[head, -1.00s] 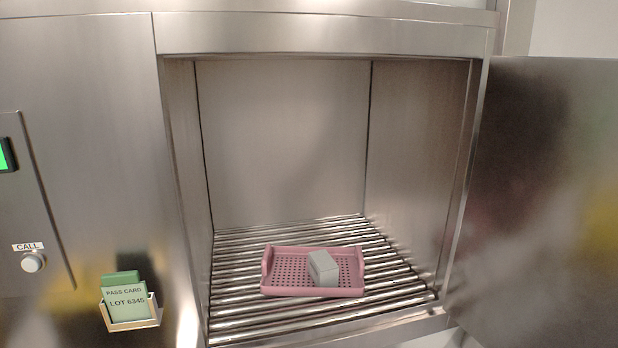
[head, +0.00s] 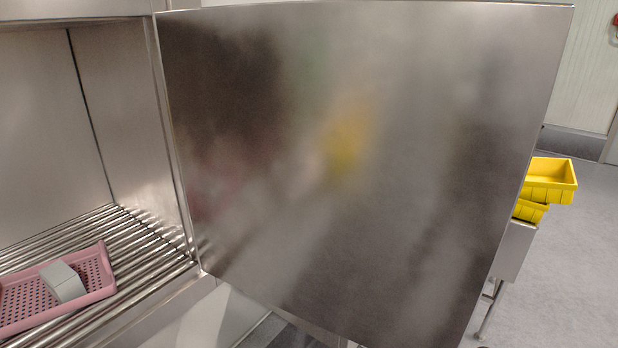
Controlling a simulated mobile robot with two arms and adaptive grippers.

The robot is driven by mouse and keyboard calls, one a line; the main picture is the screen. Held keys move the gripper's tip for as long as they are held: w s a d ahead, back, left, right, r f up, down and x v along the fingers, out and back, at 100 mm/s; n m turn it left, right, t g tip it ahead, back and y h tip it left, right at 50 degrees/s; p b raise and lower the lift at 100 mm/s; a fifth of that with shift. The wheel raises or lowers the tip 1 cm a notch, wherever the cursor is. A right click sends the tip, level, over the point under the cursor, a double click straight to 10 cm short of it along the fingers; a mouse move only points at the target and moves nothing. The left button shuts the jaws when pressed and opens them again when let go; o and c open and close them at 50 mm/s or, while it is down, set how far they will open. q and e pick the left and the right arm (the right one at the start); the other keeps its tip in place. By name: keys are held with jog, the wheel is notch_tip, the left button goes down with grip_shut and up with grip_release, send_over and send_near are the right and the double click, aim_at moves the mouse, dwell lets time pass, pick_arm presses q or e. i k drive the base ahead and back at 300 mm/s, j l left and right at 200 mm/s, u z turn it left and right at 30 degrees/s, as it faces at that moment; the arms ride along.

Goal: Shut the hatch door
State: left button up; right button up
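The hatch door (head: 360,170) is a large flat brushed-steel panel. It stands wide open, swung out to the right of the tunnel opening, with its hinge side along the right edge of the frame (head: 168,140). No handle shows on the face I see. The opening (head: 40,130) is uncovered at the left of the view. Inside it, a pink perforated tray (head: 100,275) with a small grey box (head: 62,282) rests on the steel rollers (head: 150,240). Neither of my grippers is in view.
Yellow bins (head: 550,180) are stacked on a stand (head: 512,250) beyond the door's free edge. Grey floor (head: 570,270) is clear at the far right. A pale wall (head: 590,70) stands behind. The tray appears to lie within the chamber.

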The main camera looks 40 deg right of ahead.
aim_at(357, 169)
jog(key=k+l+u, duration=0.1)
jog(key=l, duration=0.35)
jog(key=k+l+u, duration=0.1)
jog(key=l, duration=0.3)
jog(key=k+l+u, duration=0.1)
jog(key=l, duration=0.35)
jog(key=k+l+u, duration=0.1)
jog(key=l, duration=0.3)
jog(key=k+l+u, duration=0.1)
jog(key=k+l, duration=0.15)
jog(key=l, duration=0.15)
jog(key=k+l+u, duration=0.1)
jog(key=l, duration=0.3)
jog(key=k+l+u, duration=0.1)
jog(key=k+l, duration=0.15)
jog(key=i+l+u, duration=0.15)
jog(key=l, duration=0.15)
jog(key=l+u, duration=0.1)
jog(key=l, duration=0.2)
jog(key=i+l+u, duration=0.15)
jog(key=l, duration=0.2)
jog(key=i+l+u, duration=0.2)
jog(key=i+l, duration=0.2)
